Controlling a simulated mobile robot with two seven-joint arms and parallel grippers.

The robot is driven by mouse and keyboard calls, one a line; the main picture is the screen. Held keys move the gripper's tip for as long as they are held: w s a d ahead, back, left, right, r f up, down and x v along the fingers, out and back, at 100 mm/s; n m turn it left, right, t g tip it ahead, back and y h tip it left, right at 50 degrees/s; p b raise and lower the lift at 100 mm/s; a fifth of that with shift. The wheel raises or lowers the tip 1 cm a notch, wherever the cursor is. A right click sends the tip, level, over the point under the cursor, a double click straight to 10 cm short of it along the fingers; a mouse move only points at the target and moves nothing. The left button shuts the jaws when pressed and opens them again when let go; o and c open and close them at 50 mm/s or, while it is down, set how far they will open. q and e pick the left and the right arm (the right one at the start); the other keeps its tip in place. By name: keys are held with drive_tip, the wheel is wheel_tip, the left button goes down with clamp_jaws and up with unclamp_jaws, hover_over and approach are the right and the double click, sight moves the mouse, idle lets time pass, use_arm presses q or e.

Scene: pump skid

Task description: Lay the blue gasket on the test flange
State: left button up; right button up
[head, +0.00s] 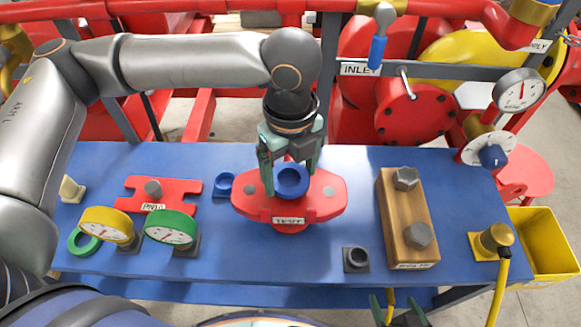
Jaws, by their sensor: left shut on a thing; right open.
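The blue gasket (292,194) is a ring in the jaws of my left gripper (290,172), which is shut on it. It is over the middle of the red test flange (325,194), a rounded plate labelled TEST with grey bolt heads at its sides. From this view I cannot tell whether the gasket touches the flange or hangs just above it. The gripper points down and hides part of the flange's back. My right gripper (399,308) is open and empty at the bottom edge, in front of the bench.
On the blue bench (300,252) stand a red plate (185,187), yellow and green gauges (107,224), a green ring (77,246), a small blue fitting (224,184), a dark socket (356,259) and a wooden block with bolts (408,208). Red pipework is behind.

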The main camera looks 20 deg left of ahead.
use_arm(q)
drive_tip(key=shift+f+b, duration=0.3)
drive_tip(key=shift+f, duration=1.05)
drive_tip(key=o, duration=1.1)
drive_tip(key=shift+r, duration=0.15)
wheel_tip(320, 180, up, 12)
drive_tip(key=shift+r+p, duration=0.15)
drive_tip(key=shift+p, duration=0.6)
